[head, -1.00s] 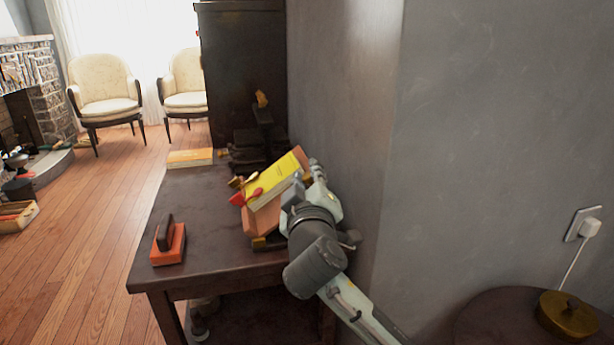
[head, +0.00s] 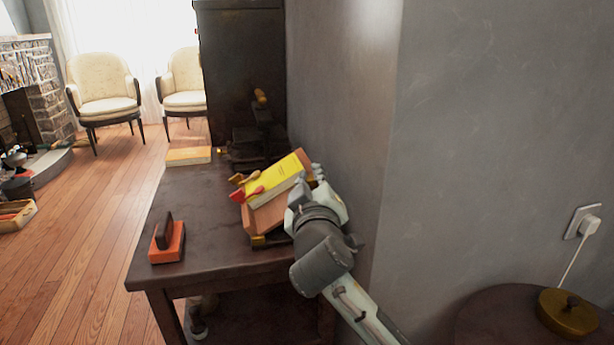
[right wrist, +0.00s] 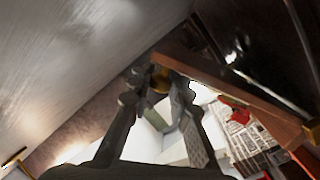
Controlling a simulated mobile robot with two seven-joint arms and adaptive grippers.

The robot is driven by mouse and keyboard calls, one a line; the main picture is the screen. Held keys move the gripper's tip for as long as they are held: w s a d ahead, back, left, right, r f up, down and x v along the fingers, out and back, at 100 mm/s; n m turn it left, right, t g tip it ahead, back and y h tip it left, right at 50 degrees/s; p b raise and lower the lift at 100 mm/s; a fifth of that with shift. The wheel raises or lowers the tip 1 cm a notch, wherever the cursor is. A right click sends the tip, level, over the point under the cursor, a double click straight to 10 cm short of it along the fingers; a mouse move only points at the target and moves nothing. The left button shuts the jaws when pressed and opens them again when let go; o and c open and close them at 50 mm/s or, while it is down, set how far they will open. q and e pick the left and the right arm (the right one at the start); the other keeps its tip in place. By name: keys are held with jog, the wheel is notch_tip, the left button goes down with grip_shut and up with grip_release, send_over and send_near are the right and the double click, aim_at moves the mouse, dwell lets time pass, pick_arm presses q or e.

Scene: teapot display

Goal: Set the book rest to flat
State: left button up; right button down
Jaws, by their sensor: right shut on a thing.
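The book rest (head: 266,217) is a brown wooden board, tilted up on the right part of the dark table, with its raised side toward the grey wall. A yellow book (head: 276,180) lies on its slope. Red and gold clips (head: 247,186) sit at the book's lower left edge. My right gripper (head: 309,180) is at the board's raised right edge. In the right wrist view its fingers are shut around a round brass knob (right wrist: 160,80) beside the wooden board (right wrist: 225,80). The head view hides the knob behind the gripper. My left gripper is not in view.
An orange block with a dark upright piece (head: 167,242) stands at the table's front left. An orange book (head: 189,156) lies at the back edge, near a dark stand (head: 262,125). The grey wall (head: 345,130) is close on the right. The table's (head: 205,215) left middle is clear.

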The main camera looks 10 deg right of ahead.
jog(key=shift+d+f+m+b, duration=0.3)
jog(key=shift+d+f+m, duration=0.5)
jog(key=shift+f+m, duration=0.25)
jog(key=shift+d+f+m+g, duration=0.3)
jog(key=shift+d+f+m, duration=0.05)
jog(key=shift+f, duration=0.25)
jog(key=shift+d+f+m, duration=0.25)
jog(key=shift+f+m, duration=0.15)
jog(key=shift+f, duration=0.1)
jog(key=shift+d+f+m, duration=0.2)
jog(key=shift+f+m, duration=0.2)
jog(key=shift+f, duration=0.1)
jog(key=shift+d+f+m+g+y, duration=0.2)
jog(key=shift+f+m+g+y, duration=0.1)
jog(key=shift+f+m, duration=0.3)
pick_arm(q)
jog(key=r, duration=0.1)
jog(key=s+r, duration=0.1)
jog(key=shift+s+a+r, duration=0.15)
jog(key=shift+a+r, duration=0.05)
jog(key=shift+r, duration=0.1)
pick_arm(e)
jog(key=shift+f, duration=0.15)
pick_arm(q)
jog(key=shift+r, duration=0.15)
pick_arm(e)
jog(key=shift+f, duration=0.2)
jog(key=c, duration=1.5)
grip_release()
jog(key=shift+o, duration=0.4)
